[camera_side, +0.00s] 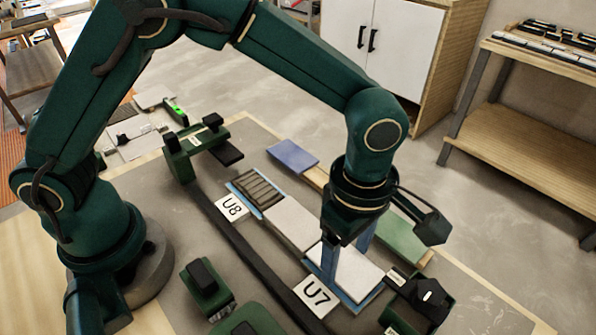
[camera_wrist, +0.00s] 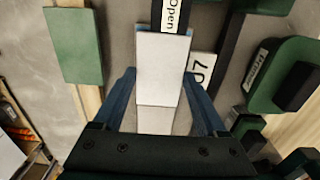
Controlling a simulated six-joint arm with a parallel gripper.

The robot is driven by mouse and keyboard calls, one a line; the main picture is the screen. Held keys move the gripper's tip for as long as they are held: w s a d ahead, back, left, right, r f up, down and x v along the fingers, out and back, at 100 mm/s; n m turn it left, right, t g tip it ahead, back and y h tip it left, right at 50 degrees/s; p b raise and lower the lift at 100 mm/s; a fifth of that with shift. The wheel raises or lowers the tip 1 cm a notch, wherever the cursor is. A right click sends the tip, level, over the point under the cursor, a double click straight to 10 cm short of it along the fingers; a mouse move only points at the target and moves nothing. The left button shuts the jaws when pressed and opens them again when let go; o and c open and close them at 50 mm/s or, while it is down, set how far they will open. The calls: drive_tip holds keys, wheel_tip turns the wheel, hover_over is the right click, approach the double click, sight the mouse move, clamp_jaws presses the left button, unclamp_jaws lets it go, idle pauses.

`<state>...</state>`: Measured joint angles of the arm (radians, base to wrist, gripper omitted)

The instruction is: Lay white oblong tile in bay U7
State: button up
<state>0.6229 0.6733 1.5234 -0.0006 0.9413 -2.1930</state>
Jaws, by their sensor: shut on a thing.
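The white oblong tile (camera_side: 358,272) is between the two blue fingers of my gripper (camera_side: 345,262), which is shut on it across its width. In the wrist view the tile (camera_wrist: 162,68) lies flat and lengthwise between the fingertips (camera_wrist: 159,76). It is over bay U7, beside the U7 label (camera_side: 317,293); a blue edge of the bay shows along its near end. I cannot tell whether it rests on the bed or hovers slightly above. A second pale tile (camera_side: 292,222) lies in line with it, toward the U8 label (camera_side: 232,207).
A ridged grey-brown bed (camera_side: 257,189) shows beside U8. A green tile (camera_side: 403,238) and a blue-violet tile (camera_side: 292,156) lie on a wooden strip behind. Dark green clamp-like fixtures (camera_side: 205,288) and a black rail (camera_side: 250,258) stand in front; another fixture (camera_side: 425,298) is close at right.

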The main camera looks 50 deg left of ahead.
drive_tip(key=shift+f, duration=0.15)
drive_tip(key=o, duration=0.9)
wheel_tip(320, 180, up, 8)
drive_tip(key=shift+r, duration=0.1)
idle(0.6)
